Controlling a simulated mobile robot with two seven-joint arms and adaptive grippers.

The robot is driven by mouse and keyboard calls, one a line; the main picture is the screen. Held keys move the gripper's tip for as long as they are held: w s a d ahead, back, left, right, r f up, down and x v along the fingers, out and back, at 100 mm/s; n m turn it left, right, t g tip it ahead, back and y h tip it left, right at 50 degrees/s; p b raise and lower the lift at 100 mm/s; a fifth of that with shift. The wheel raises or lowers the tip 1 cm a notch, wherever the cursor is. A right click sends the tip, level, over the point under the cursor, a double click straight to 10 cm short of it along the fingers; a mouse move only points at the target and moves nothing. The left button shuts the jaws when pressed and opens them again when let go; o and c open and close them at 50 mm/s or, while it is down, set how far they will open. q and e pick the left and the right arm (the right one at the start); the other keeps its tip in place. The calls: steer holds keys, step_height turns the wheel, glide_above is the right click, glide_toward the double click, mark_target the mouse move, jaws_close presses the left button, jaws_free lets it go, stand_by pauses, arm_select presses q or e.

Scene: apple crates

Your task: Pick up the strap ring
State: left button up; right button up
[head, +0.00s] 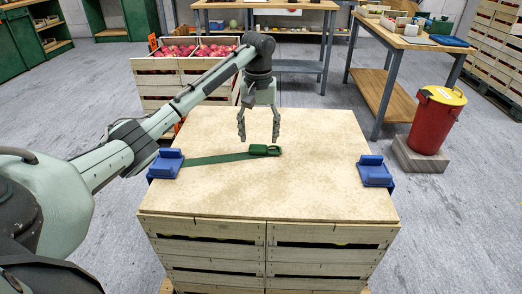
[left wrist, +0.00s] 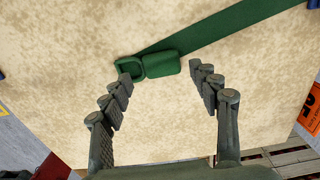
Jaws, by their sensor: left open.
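The green strap ring (head: 274,150) lies at the end of a green strap (head: 215,159) on the pale board (head: 310,195) over the crates. In the left wrist view the ring (left wrist: 130,68) is a dark green loop beside a green block, with the strap (left wrist: 215,35) running to the upper right. My left gripper (head: 258,138) is open and empty, pointing down just above and beside the ring. In the left wrist view its fingertips (left wrist: 160,72) are spread to both sides of the block; the ring is near the left fingertip. My right gripper is not in view.
Blue corner pieces sit at the board's left edge (head: 167,163) and right edge (head: 374,171). A crate of red apples (head: 160,77) stands behind. A red bin (head: 434,122) and a wooden workbench (head: 410,43) are at the right. Most of the board is bare.

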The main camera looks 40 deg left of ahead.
mark_target(259, 147)
arm_select(q)
step_height(259, 147, down, 3)
steer(key=shift+f, duration=0.15)
steer(key=shift+c, duration=0.3)
steer(key=c, duration=0.8)
steer(key=shift+c, duration=0.2)
